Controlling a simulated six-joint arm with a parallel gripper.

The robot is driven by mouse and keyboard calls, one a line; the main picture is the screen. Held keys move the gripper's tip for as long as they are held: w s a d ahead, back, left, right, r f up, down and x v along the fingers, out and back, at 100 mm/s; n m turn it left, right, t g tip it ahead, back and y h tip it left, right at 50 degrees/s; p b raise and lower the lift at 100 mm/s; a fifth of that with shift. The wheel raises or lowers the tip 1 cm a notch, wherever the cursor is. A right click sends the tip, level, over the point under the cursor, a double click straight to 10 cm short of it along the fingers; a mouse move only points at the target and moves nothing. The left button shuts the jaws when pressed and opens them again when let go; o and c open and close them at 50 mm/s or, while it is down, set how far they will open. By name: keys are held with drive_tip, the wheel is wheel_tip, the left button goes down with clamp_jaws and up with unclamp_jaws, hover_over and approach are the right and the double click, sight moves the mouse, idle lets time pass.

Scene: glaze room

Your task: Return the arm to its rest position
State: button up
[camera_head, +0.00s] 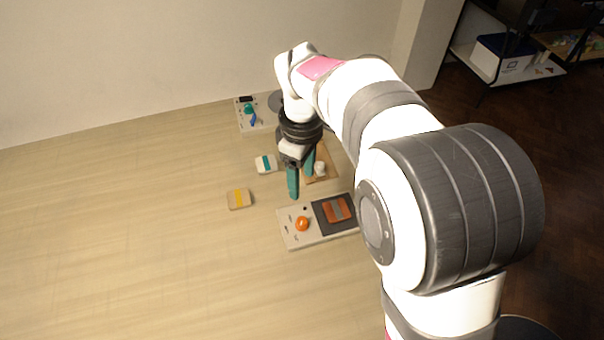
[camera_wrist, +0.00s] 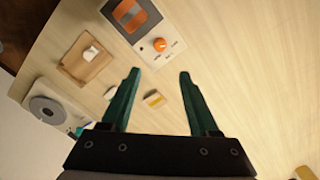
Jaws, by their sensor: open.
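My gripper (camera_head: 301,178) points down above the table, its two teal fingers apart with nothing between them. In the wrist view the open fingers (camera_wrist: 159,75) frame bare table and a small pale block with a yellow stripe (camera_wrist: 154,98), which lies below them. In the head view the arm reaches out from the lower right, bends at the top and hangs the gripper behind the control box (camera_head: 293,239). That box carries an orange knob (camera_head: 302,223) and an orange block with a grey band (camera_head: 337,210) on a dark pad. The arm hides the box's right end.
A wooden board (camera_wrist: 72,66) bears a white piece (camera_wrist: 91,54). A device with a round disc (camera_wrist: 47,110) stands near the wall. The table's left side is clear.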

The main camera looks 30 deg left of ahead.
idle(0.3)
drive_tip(key=s+d+r+m, duration=0.2)
drive_tip(key=d+r+m, duration=0.2)
drive_tip(key=d+m, duration=0.5)
drive_tip(key=s+d+f+m+y, duration=0.1)
drive_tip(key=s+d+m, duration=1.3)
drive_tip(key=s+d, duration=0.2)
drive_tip(key=shift+s+d+m+y, duration=0.25)
drive_tip(key=shift+d+m+y, duration=0.15)
